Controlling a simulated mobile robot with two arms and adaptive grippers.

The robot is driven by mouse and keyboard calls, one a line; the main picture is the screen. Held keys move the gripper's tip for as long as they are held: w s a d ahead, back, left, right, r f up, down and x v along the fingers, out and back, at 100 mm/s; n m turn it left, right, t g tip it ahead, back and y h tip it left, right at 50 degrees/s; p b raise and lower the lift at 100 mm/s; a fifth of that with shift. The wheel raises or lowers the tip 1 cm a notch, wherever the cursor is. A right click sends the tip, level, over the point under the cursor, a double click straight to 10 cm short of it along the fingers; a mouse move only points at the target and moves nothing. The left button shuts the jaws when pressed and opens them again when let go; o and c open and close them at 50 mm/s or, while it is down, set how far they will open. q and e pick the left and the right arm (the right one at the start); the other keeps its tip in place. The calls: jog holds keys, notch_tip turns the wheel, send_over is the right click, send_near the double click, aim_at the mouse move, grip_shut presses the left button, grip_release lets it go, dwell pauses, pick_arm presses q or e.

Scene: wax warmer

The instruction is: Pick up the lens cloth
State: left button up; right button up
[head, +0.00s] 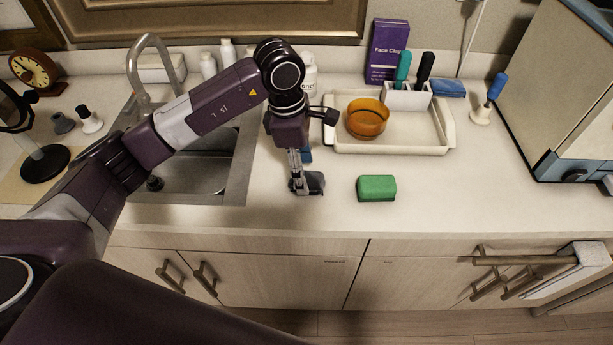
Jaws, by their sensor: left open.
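My left gripper (298,186) points down over the counter, to the right of the sink. It is open. A small dark grey, flat-looking piece (316,183) shows right at its fingertips; it may be the lens cloth, but the fingers partly cover it. I cannot tell whether the fingers touch it. A small patch of blue shows just behind the fingers, mostly hidden. My right gripper is not in view.
A green block (376,188) lies close to the right of the gripper. Behind it, a white tray (390,148) holds an amber bowl (367,118). The sink (205,178) is on the left. The counter's front right is clear.

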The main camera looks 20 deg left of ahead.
pick_arm(q)
jog(key=shift+w+d+f+p, duration=0.1)
jog(key=shift+f+p, duration=0.1)
jog(key=shift+f, duration=0.45)
jog(key=shift+w+d+f+p, duration=0.1)
jog(key=shift+f+p, duration=0.1)
jog(key=shift+f, duration=0.9)
jog(key=c, duration=1.2)
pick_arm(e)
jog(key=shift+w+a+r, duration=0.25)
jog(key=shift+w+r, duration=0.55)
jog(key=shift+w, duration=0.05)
